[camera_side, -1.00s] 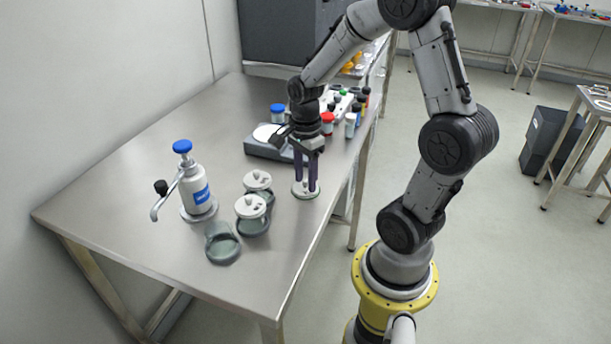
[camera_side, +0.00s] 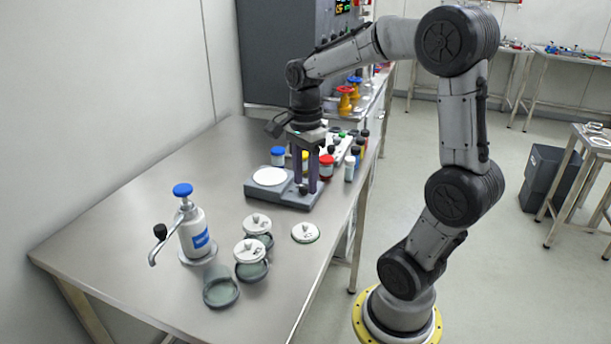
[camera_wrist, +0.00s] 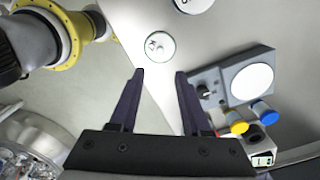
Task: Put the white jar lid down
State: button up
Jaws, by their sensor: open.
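The white jar lid (camera_side: 305,232) lies flat on the steel table (camera_side: 140,212), right of the glass jars. It also shows in the wrist view (camera_wrist: 160,47), just beyond my fingertips. My gripper (camera_side: 309,190) is open and empty, pointing down, raised above the table and apart from the lid. Its two dark fingers spread apart in the wrist view (camera_wrist: 160,73). An open glass jar (camera_side: 221,290) has no lid on it. Two other jars have white lids on top, a nearer one (camera_side: 250,251) and a farther one (camera_side: 257,223).
A pump bottle with a blue top (camera_side: 195,232) stands left of the jars. The table's front-left area is clear.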

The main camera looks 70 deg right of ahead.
jog(key=s+a+r+n+t, duration=0.1)
jog(key=s+a+n+t, duration=0.1)
jog(key=s+a+n, duration=0.2)
jog(key=s+a+r+n+t, duration=0.2)
jog(key=a+n, duration=0.8)
jog(key=n, duration=1)
jog(key=shift+s+t, duration=0.8)
jog(key=shift+s, duration=0.25)
